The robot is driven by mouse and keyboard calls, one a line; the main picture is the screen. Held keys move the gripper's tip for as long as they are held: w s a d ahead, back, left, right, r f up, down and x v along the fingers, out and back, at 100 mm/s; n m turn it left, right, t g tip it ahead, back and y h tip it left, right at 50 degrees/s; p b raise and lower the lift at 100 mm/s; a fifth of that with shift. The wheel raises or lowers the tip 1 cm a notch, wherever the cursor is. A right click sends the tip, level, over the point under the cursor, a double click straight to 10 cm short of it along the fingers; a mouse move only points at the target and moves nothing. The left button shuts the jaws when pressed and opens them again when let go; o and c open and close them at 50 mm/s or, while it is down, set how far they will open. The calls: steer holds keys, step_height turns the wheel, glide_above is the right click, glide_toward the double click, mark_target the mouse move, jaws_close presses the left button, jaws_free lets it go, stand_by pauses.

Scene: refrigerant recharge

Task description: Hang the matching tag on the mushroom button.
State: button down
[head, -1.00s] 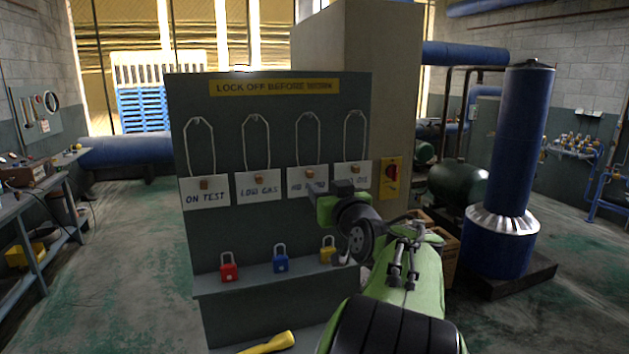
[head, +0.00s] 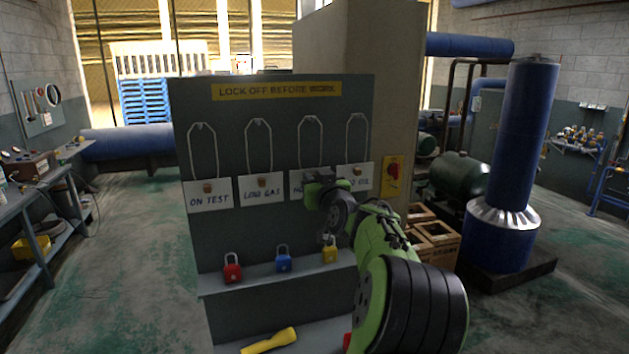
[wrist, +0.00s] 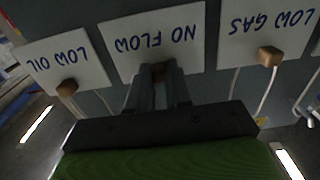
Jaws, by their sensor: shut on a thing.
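Four tags hang by white cord loops on a grey board: ON TEST (head: 208,198), LOW GAS (head: 262,192), NO FLOW (head: 297,187) and LOW OIL (head: 364,178). Each has a small wooden block, seen on three of them. My gripper (head: 314,184) is at the NO FLOW tag and covers part of it. In the wrist view my gripper (wrist: 162,74) is shut on the wooden block of the NO FLOW tag (wrist: 155,38), which appears upside down. The tag is still against the board. A red knob on a yellow plate (head: 393,172), possibly the mushroom button, is on the cabinet side to the right.
A shelf under the tags holds red (head: 232,268), blue (head: 284,260) and yellow (head: 330,250) padlocks. A yellow torch-like object (head: 269,341) lies lower down. Wooden crates (head: 437,240) and a blue column (head: 505,160) stand to the right.

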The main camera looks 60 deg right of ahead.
step_height(320, 180, up, 3)
steer(key=shift+r+p, duration=0.1)
steer(key=shift+p, duration=0.75)
steer(key=b+v, duration=0.5)
steer(key=v, duration=0.3)
steer(key=shift+s+a, duration=0.15)
steer(key=shift+a, duration=0.05)
stand_by(0.6)
